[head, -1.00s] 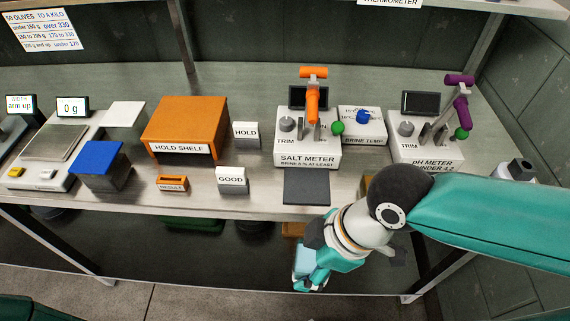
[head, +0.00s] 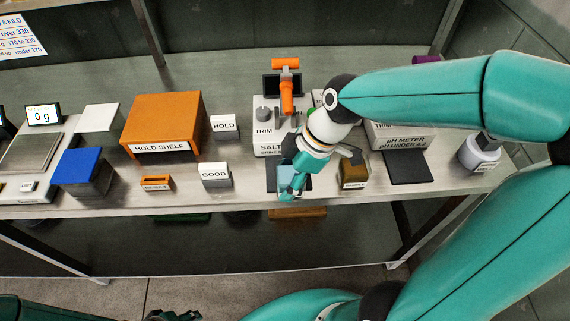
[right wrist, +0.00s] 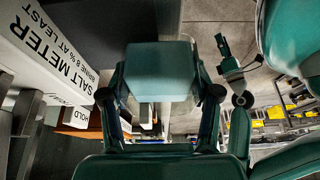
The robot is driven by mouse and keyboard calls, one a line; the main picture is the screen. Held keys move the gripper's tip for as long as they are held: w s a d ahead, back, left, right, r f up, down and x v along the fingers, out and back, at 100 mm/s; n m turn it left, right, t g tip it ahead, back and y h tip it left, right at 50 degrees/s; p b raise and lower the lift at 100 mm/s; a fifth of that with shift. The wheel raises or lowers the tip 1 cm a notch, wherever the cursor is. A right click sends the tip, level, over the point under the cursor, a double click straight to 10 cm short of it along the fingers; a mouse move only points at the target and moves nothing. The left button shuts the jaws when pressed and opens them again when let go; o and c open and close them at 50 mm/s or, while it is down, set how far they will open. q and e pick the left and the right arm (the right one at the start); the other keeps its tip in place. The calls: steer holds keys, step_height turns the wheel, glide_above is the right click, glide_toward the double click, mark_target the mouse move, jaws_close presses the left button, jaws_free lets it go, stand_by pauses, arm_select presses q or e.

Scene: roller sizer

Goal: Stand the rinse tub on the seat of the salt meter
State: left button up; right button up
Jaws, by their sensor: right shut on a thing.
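The rinse tub, a pale blue block-like thing (right wrist: 158,72), is between the fingers of my right gripper (right wrist: 160,92) in the right wrist view. In the head view my right gripper (head: 290,185) is in front of the salt meter (head: 267,148), a white box with an orange handle. The gripper is shut on the tub and overlaps the meter's dark seat (head: 270,178), which is mostly hidden. I cannot tell whether the tub touches the seat. My left gripper (head: 174,316) shows only partly at the bottom edge; in the right wrist view its fingers (right wrist: 238,62) look apart.
A brown-yellow block (head: 353,173) stands right of my right gripper. The pH meter (head: 402,137) with its dark pad (head: 408,168) is farther right. A GOOD block (head: 215,175), HOLD block (head: 224,127) and orange hold shelf (head: 163,118) stand left. Bench space between is narrow.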

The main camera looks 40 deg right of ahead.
mark_target(286, 167)
steer(key=shift+w+d, duration=0.25)
steer(key=shift+w, duration=0.15)
steer(key=shift+w+d+r+p, duration=0.1)
steer(key=shift+w+d+p, duration=0.15)
steer(key=shift+w+d, duration=0.25)
steer(key=shift+w+d+p, duration=0.25)
steer(key=shift+w, duration=0.45)
steer(key=shift+w+f, duration=0.1)
steer(key=shift+f, duration=0.75)
steer(key=shift+f, duration=0.15)
steer(key=o, duration=1.2)
steer(key=shift+o, duration=0.2)
